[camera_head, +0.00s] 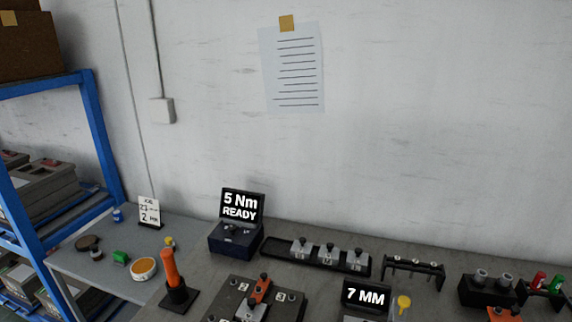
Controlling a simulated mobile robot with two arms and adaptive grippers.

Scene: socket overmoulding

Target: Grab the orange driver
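The orange driver (170,268) stands upright, tilted slightly, in a small black stand (180,299) on the bench at the lower left. Its orange handle is plain to see and nothing covers it. Neither of my grippers shows in the head view.
A blue shelf (95,115) stands far left.

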